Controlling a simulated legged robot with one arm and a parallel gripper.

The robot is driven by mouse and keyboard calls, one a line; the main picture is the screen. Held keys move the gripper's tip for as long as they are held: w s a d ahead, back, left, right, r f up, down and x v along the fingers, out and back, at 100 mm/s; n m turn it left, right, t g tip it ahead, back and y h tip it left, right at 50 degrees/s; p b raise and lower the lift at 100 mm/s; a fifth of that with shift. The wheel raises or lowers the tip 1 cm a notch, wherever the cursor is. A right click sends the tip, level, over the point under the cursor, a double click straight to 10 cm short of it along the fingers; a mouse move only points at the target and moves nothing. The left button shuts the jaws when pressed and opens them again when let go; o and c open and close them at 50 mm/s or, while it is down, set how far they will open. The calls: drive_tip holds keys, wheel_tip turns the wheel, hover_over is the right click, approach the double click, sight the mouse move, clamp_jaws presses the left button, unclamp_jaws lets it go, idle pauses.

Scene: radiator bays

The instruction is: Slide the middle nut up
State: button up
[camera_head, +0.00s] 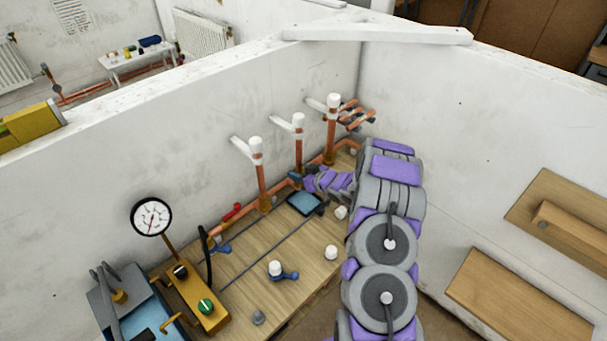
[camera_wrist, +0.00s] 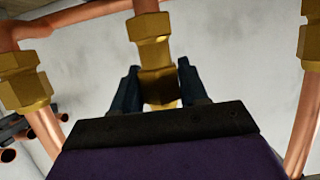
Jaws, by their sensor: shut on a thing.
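The middle brass nut (camera_wrist: 156,58) shows in the wrist view, upright below a brass fitting on the middle copper riser (camera_head: 299,152). My gripper (camera_wrist: 158,80) has its dark fingers on either side of this brass and is shut on it. The lower part of the nut is partly hidden by the fingers and palm. In the head view my gripper (camera_head: 296,178) is at the foot of the middle riser and hides the nut. The left nut (camera_wrist: 25,90) and right nut (camera_wrist: 311,45) stand to either side in the wrist view, clear of the fingers.
A left riser (camera_head: 261,180) and right riser (camera_head: 331,135) flank the middle one along the white wall. A wooden board (camera_head: 240,262) holds a blue-topped block (camera_head: 304,202), white-capped parts and a blue-handled valve (camera_head: 283,273). A gauge (camera_head: 151,217) stands left.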

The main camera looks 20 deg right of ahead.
sight(300, 168)
drive_tip(key=shift+d+r+p, duration=0.1)
drive_tip(key=shift+r+p, duration=1.85)
drive_tip(key=shift+r, duration=1.25)
drive_tip(key=o, duration=0.9)
drive_tip(key=shift+f, duration=0.15)
drive_tip(key=shift+p+v, duration=0.75)
drive_tip(key=shift+v, duration=2.8)
drive_tip(key=shift+w, duration=0.1)
